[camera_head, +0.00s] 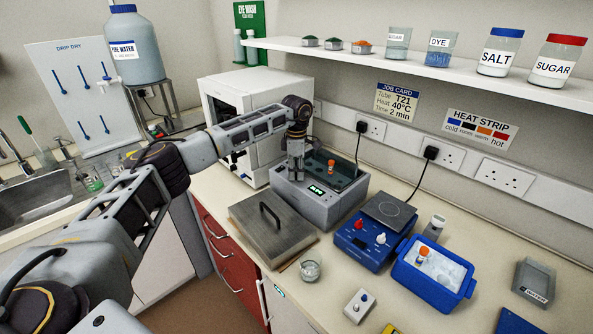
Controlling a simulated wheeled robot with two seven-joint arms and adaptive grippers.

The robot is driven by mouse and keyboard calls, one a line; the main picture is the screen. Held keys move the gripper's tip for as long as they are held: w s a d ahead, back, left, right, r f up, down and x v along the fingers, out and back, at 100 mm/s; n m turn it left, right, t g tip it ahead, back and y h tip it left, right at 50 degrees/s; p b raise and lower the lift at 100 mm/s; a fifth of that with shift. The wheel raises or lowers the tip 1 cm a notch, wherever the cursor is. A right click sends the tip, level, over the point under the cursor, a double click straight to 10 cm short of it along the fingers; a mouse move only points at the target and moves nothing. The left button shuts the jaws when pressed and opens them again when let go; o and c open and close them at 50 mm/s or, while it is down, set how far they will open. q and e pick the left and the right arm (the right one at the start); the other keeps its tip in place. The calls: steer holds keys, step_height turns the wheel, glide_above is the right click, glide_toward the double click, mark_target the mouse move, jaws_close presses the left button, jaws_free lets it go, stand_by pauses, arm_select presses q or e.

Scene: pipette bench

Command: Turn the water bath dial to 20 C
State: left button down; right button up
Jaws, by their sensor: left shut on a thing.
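The water bath (335,211) is a grey box with a dark open basin and a small lit green display (316,190) on its front top; I cannot read the display's value. A tube with an orange cap (331,166) stands in the basin. My left gripper (295,177) points down at the left part of the bath's front top, beside the display. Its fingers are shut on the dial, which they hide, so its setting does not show. My right gripper is out of view.
A metal lid with a handle (272,228) lies in front of the bath. Right of it stand a blue hotplate stirrer (362,246) and a blue ice tray (425,286). A glass beaker (310,270) is near the front edge. A white oven-like box (262,95) stands behind my arm.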

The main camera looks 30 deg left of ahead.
arm_select(q)
steer(key=n, duration=0.4)
steer(key=shift+r+n+p, duration=0.1)
steer(key=shift+n+p, duration=0.25)
steer(key=shift+n, duration=0.05)
steer(key=n, duration=0.4)
steer(key=shift+n+p, duration=0.3)
steer(key=c, duration=1.2)
jaws_free()
step_height(320, 180, up, 12)
stand_by(0.5)
